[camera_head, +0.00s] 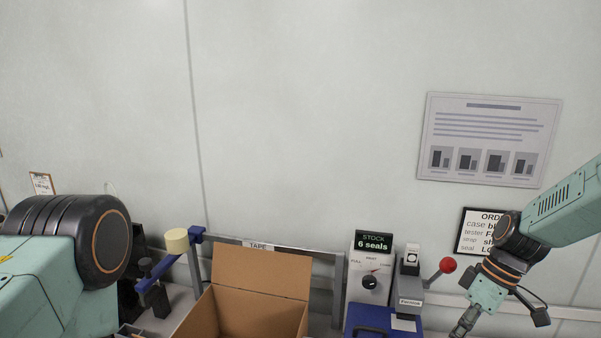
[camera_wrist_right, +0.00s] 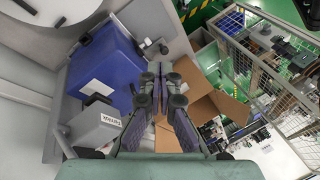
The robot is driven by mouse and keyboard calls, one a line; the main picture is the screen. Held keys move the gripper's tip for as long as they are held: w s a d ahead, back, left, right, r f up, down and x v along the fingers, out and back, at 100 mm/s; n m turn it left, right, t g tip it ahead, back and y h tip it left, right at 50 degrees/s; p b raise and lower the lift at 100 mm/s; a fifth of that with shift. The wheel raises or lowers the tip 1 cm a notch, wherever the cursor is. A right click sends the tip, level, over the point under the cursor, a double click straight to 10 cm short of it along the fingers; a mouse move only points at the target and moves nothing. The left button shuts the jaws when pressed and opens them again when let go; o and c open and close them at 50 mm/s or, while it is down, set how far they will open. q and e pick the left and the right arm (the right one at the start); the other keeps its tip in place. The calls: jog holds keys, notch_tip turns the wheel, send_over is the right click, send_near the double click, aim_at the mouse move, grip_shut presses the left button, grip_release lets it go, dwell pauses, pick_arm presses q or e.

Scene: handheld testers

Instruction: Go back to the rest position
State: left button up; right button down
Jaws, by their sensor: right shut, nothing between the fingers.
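My right gripper (camera_head: 465,325) hangs at the lower right of the head view, partly cut off by the bottom edge. In the right wrist view my right gripper (camera_wrist_right: 160,75) has its fingers together, shut and empty. It points over the area of the blue case (camera_wrist_right: 105,68) and the open cardboard box (camera_wrist_right: 205,100). My left arm shows only as a large link at the lower left of the head view; its gripper is out of the picture.
An open cardboard box (camera_head: 260,272) stands at the bottom middle. A stock dispenser (camera_head: 372,270), a press with a red knob (camera_head: 448,265) and a blue case (camera_head: 375,322) stand right of it. A tape stand (camera_head: 177,240) is at left.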

jog(key=s+a+f+m+h+b, duration=0.1)
jog(key=s+f+m+b, duration=0.15)
jog(key=f, duration=0.65)
jog(key=s+a+f+m+h+b, duration=0.1)
jog(key=s+f+b, duration=0.25)
jog(key=f, duration=0.45)
jog(key=s+a+f+m+h+b, duration=0.1)
jog(key=s+a+f+m+b, duration=0.1)
jog(key=s+f+b, duration=0.4)
jog(key=s+a+f+m+t+h+b, duration=0.1)
jog(key=s+f+m+b, duration=0.2)
jog(key=s+f, duration=1.1)
jog(key=s+b, duration=0.3)
jog(key=s, duration=0.1)
jog(key=shift+s+a+f+m, duration=0.15)
jog(key=shift+a+f+m, duration=0.2)
jog(key=shift+a+f, duration=0.05)
